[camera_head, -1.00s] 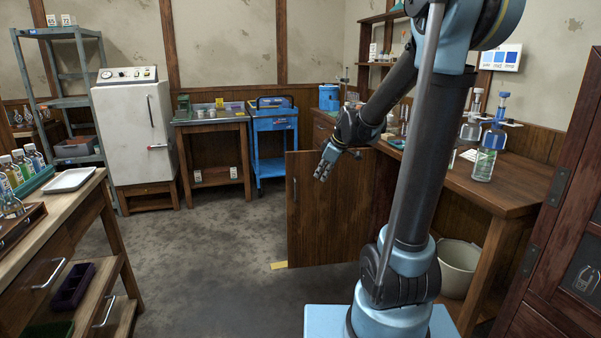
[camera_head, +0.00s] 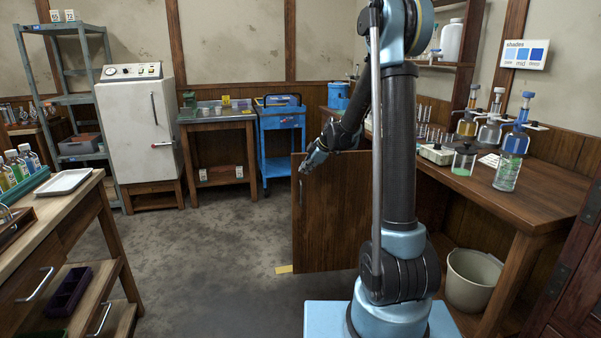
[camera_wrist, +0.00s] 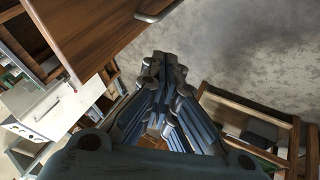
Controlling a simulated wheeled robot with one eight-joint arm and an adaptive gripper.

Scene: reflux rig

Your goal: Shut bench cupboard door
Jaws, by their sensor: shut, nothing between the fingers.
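The bench cupboard door (camera_head: 335,225) is a brown wooden panel standing open, swung out from the bench into the room. Its small handle (camera_head: 300,196) is near the free edge at the left. My gripper (camera_head: 305,168) is at the top of that free edge, shut and empty. I cannot tell whether it touches the door. In the wrist view my shut fingers (camera_wrist: 163,62) point up the picture. A brown panel (camera_wrist: 105,25) with a metal handle (camera_wrist: 155,12), apparently the door, lies above and left of them. The cupboard's inside is hidden by the door and my arm.
The bench (camera_head: 540,195) at the right carries bottles and glassware. A bucket (camera_head: 472,280) stands under it. A blue trolley (camera_head: 278,140) and a white cabinet (camera_head: 137,130) stand at the back. The floor (camera_head: 215,250) left of the door is clear.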

